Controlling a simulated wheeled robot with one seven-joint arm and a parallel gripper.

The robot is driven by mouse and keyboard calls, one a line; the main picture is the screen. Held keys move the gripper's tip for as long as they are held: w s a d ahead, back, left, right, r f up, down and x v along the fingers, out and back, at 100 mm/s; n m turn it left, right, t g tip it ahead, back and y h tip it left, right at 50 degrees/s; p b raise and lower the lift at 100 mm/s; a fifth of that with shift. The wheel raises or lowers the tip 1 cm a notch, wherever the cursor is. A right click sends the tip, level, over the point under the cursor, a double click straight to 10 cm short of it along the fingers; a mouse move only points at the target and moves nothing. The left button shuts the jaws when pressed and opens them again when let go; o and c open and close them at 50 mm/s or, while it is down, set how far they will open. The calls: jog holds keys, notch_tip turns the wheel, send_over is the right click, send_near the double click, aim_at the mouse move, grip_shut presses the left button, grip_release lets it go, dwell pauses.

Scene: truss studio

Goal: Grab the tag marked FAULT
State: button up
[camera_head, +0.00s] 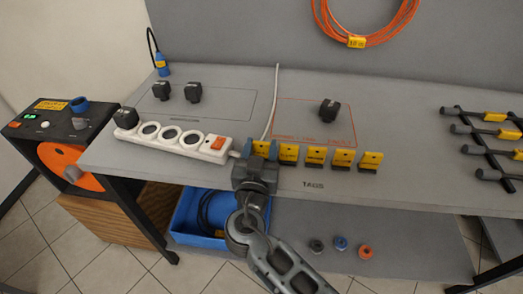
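Several yellow tags stand in a row near the front edge of the grey bench, above the printed word TAGS. They include the leftmost tag (261,148), a second tag (289,152), a third (315,155), a fourth (343,157) and the rightmost (370,161). Their lettering is too small to read, so I cannot tell which is marked FAULT. My gripper (260,149) is at the leftmost tag, its blue fingertips apart on either side of it. I cannot tell whether they touch it. The gripper body hides the tag's lower part.
A white power strip (170,135) lies just left of my gripper. A black plug (329,111) stands in an orange outline behind the tags. Dark hooks with yellow labels (495,117) are at right. A blue crate (200,240) is below. The bench front right of TAGS is clear.

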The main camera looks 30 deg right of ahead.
jog(key=c, duration=0.5)
